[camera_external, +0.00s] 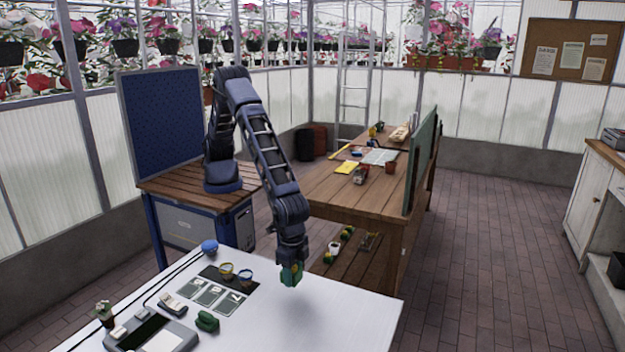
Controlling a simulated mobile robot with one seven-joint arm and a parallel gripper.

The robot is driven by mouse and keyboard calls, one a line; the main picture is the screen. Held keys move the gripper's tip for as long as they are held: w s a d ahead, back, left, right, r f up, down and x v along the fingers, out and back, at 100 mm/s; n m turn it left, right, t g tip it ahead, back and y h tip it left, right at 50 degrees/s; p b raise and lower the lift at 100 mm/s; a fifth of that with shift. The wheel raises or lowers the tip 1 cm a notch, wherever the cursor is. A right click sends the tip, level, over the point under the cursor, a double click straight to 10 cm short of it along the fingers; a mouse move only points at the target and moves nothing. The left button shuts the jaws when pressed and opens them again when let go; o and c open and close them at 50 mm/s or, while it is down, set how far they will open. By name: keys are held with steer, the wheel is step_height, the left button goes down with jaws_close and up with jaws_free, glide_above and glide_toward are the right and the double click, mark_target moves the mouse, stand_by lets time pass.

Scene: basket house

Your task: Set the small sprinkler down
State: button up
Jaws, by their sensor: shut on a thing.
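My gripper (291,266) hangs from the arm, pointing down over the back right part of the white table (330,318). It is shut on a small green thing (291,277), which I take to be the small sprinkler. The fingers partly hide it, and its details are too small to tell. It appears held above the tabletop, with a faint shadow below it.
On the left of the white table are a green object (207,321), several dark cards (209,294), two small pots (245,277), a blue dome (209,246), a grey device (150,335) and a potted plant (104,312). The table's right part is clear. A wooden workbench (330,190) stands behind.

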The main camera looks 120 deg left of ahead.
mark_target(294, 293)
steer(key=shift+f, duration=2.35)
steer(key=shift+f, duration=0.1)
steer(key=o, duration=1.1)
steer(key=shift+c, duration=0.2)
